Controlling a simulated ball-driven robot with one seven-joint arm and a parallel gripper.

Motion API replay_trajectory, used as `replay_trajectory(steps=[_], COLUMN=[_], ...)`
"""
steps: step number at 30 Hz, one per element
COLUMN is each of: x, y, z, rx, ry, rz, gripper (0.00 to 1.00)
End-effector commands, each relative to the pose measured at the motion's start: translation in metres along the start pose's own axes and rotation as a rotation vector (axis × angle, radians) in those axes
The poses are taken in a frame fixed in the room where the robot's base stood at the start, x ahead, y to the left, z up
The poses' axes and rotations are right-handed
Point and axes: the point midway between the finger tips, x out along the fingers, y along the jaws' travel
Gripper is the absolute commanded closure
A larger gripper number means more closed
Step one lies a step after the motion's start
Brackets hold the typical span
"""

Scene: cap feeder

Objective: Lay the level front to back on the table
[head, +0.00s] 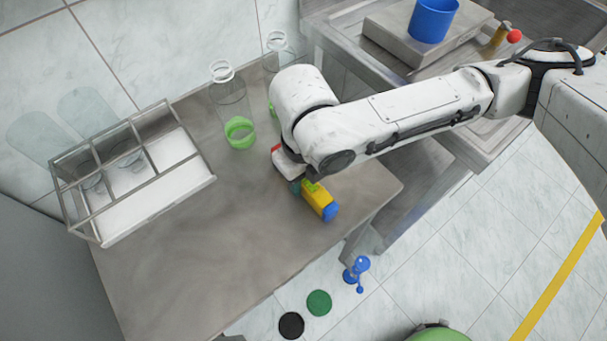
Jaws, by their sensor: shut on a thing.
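The level (319,201) is a yellow bar with a blue end, at the right part of the grey metal table (235,265). It slants in the picture, its blue end down and to the right. My gripper (303,187) is shut on the level near its upper left end. That end is partly hidden by the gripper and my white arm. I cannot tell whether the level touches the table or is held just above it.
A framed rack (153,195) with clear vessels stands on the table's left. A blue cup (433,18) sits on a neighbouring bench. The table's front middle is clear. Blue, green and black items lie on the floor.

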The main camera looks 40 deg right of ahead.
Motion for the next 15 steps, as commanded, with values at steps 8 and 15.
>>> replay_trajectory(steps=[8, 15], x=[0.0070, 0.0067], y=[0.0000, 0.0000], z=[0.0002, 0.0002], rx=[0.000, 0.000], ry=[-0.001, -0.001], rz=[0.000, 0.000], gripper=[0.99, 0.63])
